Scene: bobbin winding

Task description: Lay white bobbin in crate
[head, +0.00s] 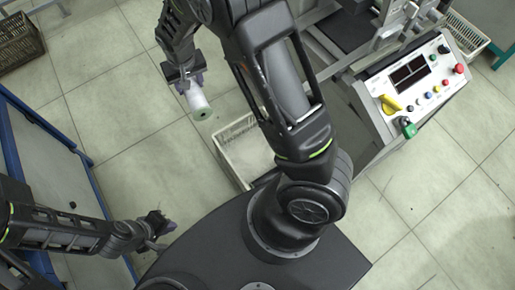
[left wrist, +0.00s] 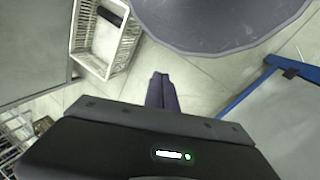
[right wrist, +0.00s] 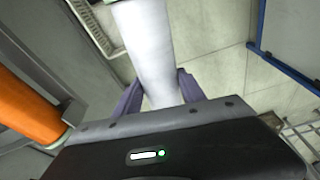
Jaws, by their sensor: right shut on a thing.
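The white bobbin (head: 197,101) is a pale tube with a greenish end, tilted in the air above the floor. My right gripper (head: 190,83) is shut on one end of it; in the right wrist view the bobbin (right wrist: 152,50) stands out from between the two fingers. The white crate (head: 229,164) is to the right of and below the bobbin in the head view, partly hidden by my right arm. The left wrist view shows the crate (left wrist: 134,43) with a dark object at its far end. My left gripper (left wrist: 160,90) is empty, fingers together, apart from the crate.
A machine with a control panel (head: 411,83) stands at the right. A dark crate (head: 18,42) is at the upper left. A blue-framed panel (head: 45,150) is on the left. An orange cylinder (right wrist: 30,108) is close on the left in the right wrist view. Tiled floor between is clear.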

